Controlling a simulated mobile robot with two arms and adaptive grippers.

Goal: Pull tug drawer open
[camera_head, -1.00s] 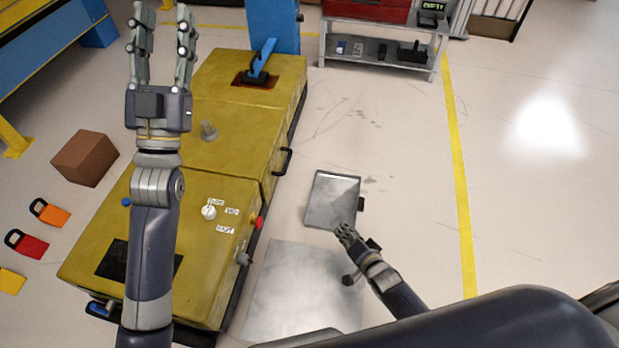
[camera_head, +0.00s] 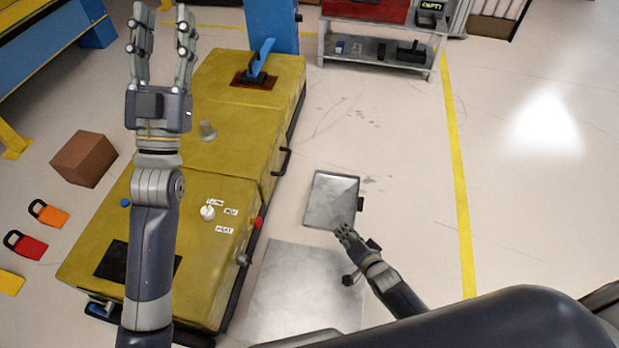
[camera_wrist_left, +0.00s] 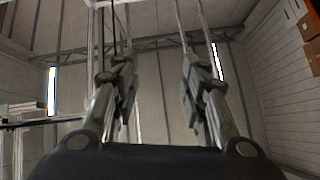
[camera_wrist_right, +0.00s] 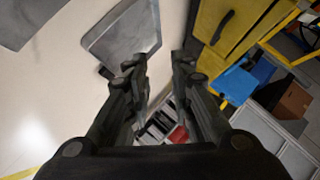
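The yellow tug (camera_head: 235,122) stands left of centre in the head view, under my left arm. A black bar handle (camera_head: 283,162) sits on its right side, and no open gap shows there. A black handle on a yellow side also shows at the top of the right wrist view (camera_wrist_right: 223,27). My right gripper (camera_head: 343,231) is open and empty, to the right of the tug and apart from the handle. My left gripper (camera_head: 164,15) is open and empty, raised with fingers pointing up the picture; it also shows open in its wrist view (camera_wrist_left: 155,65).
A grey metal panel (camera_head: 332,200) with a black grip lies just beyond my right gripper. A grey plate (camera_head: 300,290) lies beside the tug. A brown box (camera_head: 84,158) and coloured tags are at left. A grey shelf table (camera_head: 380,50) stands behind. Floor at right is clear.

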